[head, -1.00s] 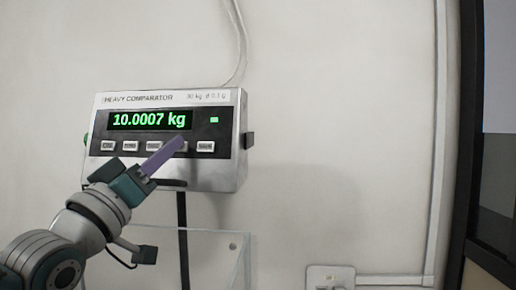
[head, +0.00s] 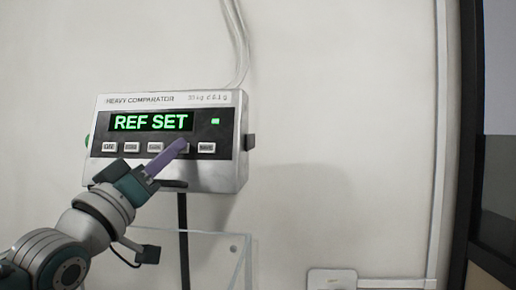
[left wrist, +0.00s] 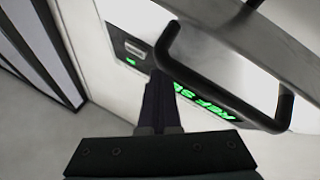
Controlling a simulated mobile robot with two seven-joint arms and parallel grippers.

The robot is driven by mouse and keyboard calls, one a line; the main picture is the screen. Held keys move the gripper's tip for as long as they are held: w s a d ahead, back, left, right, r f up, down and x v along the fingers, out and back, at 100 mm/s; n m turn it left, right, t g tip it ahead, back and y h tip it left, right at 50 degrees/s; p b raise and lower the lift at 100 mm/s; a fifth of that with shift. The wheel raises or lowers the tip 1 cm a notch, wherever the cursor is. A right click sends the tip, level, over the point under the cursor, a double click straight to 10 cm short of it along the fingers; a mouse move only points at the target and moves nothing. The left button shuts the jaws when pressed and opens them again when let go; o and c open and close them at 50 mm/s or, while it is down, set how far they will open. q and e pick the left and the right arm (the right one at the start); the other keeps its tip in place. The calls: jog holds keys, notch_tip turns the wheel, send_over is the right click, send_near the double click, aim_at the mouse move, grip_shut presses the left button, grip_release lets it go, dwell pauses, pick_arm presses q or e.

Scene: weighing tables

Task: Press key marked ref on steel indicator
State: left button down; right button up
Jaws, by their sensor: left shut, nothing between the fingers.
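The steel indicator (head: 215,175), marked HEAVY COMPARATOR, is mounted at the wall and its green display (head: 150,121) reads REF SET. A row of keys runs under the display. My left gripper (head: 183,146) is shut and empty, its purple fingers reaching up to the key second from the right and covering most of it. I cannot tell whether the tips touch the key. In the left wrist view the dark fingers (left wrist: 160,100) point at the panel, and part of the display (left wrist: 205,105) shows upside down. My right gripper is not in view.
A clear-walled box (head: 215,245) stands below the indicator. A cable (head: 238,40) runs up the wall from the indicator. A wall socket (head: 331,279) is at the lower right, and a dark frame (head: 468,170) is at the right.

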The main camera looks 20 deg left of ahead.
pick_arm(q)
jog(key=shift+s+d+r+p, duration=0.1)
jog(key=shift+s+r+p, duration=0.15)
jog(key=shift+s+p, duration=0.35)
jog(key=shift+s+d, duration=0.1)
jog(key=shift+s, duration=0.05)
jog(key=s+p, duration=0.1)
jog(key=s+r+p, duration=0.1)
jog(key=s+p, duration=0.1)
jog(key=s+d+p, duration=0.1)
jog(key=shift+s+r+p, duration=0.15)
jog(key=shift+s+p, duration=0.15)
jog(key=shift+s, duration=0.05)
jog(key=shift+d, duration=0.1)
dwell(0.6)
